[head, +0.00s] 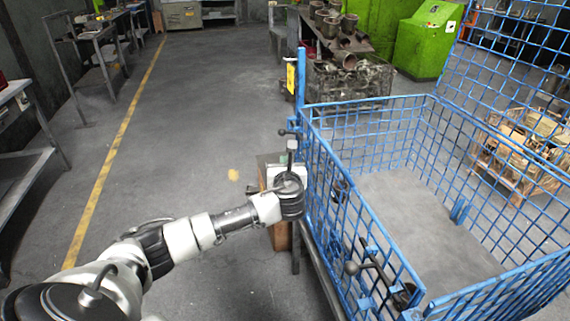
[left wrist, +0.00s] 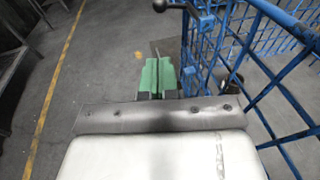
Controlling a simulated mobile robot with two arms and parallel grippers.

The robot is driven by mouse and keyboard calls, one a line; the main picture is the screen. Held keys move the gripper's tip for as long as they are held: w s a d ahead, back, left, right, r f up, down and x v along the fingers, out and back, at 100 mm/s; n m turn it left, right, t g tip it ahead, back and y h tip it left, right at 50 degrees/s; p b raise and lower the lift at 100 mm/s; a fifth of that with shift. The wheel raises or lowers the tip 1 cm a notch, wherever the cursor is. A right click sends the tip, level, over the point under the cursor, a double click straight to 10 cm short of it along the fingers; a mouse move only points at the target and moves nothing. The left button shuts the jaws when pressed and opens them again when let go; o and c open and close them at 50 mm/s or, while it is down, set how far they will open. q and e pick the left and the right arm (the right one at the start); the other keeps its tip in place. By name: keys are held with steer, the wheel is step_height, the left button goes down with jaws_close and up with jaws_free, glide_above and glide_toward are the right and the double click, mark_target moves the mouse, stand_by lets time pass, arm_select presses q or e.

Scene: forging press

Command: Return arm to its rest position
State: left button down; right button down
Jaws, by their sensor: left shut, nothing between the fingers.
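My left arm reaches in from the lower left in the head view. The cage wall (left wrist: 215,60) stands just to the right of the fingers there. Whether the gripper touches the cage I cannot tell. My right gripper is in neither view.
The cage has dark latch handles (head: 352,268) sticking out on its left side. A brown box-like block (head: 279,232) stands below my wrist. A workbench (head: 25,150) is at the far left. Open floor with a yellow line (head: 112,155) lies between.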

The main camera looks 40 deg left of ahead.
arm_select(q)
steer(key=s+d+f+n+g+h+p, duration=0.15)
steer(key=s+f+n, duration=0.3)
steer(key=f, duration=0.75)
steer(key=s+d+f+n+g+h, duration=0.1)
steer(key=s+f+n+g+h, duration=0.3)
steer(key=f, duration=0.7)
steer(key=s+d+f+n+g+h, duration=0.15)
steer(key=s+f, duration=0.45)
steer(key=f, duration=0.6)
steer(key=s+d+f+n+g+h, duration=0.1)
steer(key=s+d+f+n, duration=0.25)
steer(key=s+f, duration=0.5)
steer(key=s+d+f+n+g+h, duration=0.1)
steer(key=s+d+f+n+g, duration=0.3)
steer(key=s, duration=0.8)
steer(key=s+d+f+n, duration=0.1)
steer(key=s+f+n, duration=0.1)
steer(key=s, duration=0.4)
steer(key=s+d+f+n+p, duration=0.1)
steer(key=s+d+f+n, duration=0.1)
steer(key=s, duration=0.5)
steer(key=s+d+f+n+h, duration=0.1)
steer(key=s+f+n, duration=0.1)
steer(key=s+n, duration=0.2)
steer(key=shift+s+d, duration=0.35)
steer(key=shift+s, duration=0.9)
steer(key=shift+n, duration=0.25)
